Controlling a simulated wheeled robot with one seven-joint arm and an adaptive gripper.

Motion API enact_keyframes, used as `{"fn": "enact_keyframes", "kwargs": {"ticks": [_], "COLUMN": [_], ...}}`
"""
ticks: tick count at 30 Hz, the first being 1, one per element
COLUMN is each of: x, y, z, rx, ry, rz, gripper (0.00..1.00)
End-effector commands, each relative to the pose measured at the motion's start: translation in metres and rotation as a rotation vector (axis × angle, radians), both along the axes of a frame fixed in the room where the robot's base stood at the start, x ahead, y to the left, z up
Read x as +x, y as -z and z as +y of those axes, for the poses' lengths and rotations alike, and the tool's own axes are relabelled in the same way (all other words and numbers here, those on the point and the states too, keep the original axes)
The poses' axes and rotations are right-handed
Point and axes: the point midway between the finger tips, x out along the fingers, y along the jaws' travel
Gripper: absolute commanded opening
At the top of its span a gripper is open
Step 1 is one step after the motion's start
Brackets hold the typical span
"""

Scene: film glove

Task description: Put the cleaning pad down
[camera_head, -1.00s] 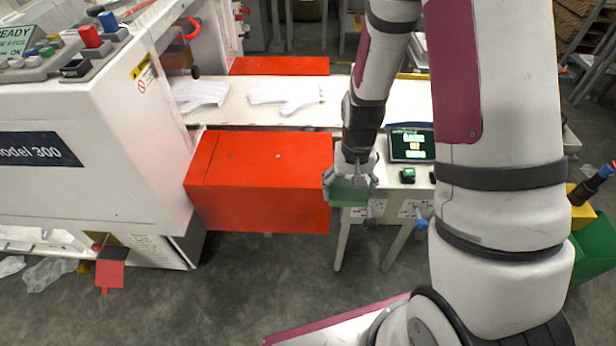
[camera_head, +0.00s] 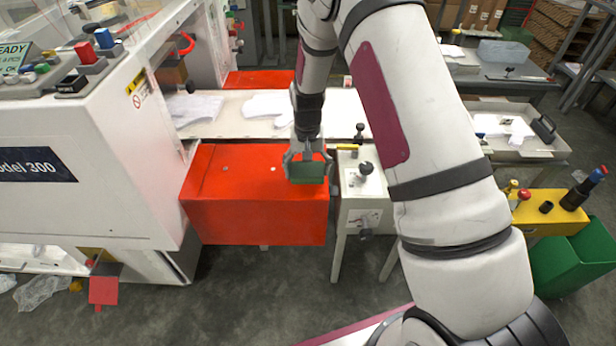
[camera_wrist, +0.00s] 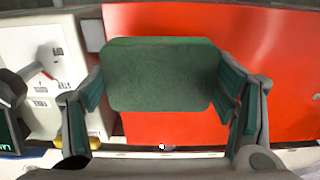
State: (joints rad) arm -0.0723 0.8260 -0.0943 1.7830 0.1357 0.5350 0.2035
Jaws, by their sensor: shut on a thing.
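The cleaning pad (camera_wrist: 162,74) is a dark green rounded rectangle between my gripper's two fingers in the wrist view. It also shows in the head view (camera_head: 307,180) as a green edge below the fingers. My gripper (camera_head: 306,168) is shut on it, over the right end of the red box-shaped cover (camera_head: 235,200). The fingers (camera_wrist: 160,105) also show at both sides of the pad in the wrist view, with the red surface behind. I cannot tell whether the pad touches the red top.
White gloves (camera_head: 195,108) lie on the pale conveyor (camera_head: 230,125) behind the red cover. A white stand with a black knob (camera_head: 366,168) is just right of my gripper. A yellow box (camera_head: 550,212) and a green bin (camera_head: 575,250) stand at the right. The red top's left part is clear.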

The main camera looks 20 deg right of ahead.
Motion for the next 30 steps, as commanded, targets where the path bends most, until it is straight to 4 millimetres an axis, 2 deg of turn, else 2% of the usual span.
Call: {"fn": "enact_keyframes", "kwargs": {"ticks": [3, 6, 17, 18, 20, 30], "x": [-0.004, -0.003, -0.003, -0.003, -0.003, -0.003], "y": [0.021, 0.031, 0.035, 0.035, 0.035, 0.035], "z": [-0.001, -0.001, -0.001, -0.001, -0.001, -0.001], "rx": [0.0, 0.0, 0.0, -0.001, -0.001, -0.001], "ry": [0.002, 0.002, 0.001, 0.001, 0.001, 0.001], "rz": [0.009, 0.005, 0.005, 0.004, 0.004, 0.004], "gripper": [0.52, 0.52, 0.52, 0.82, 0.96, 0.98]}}
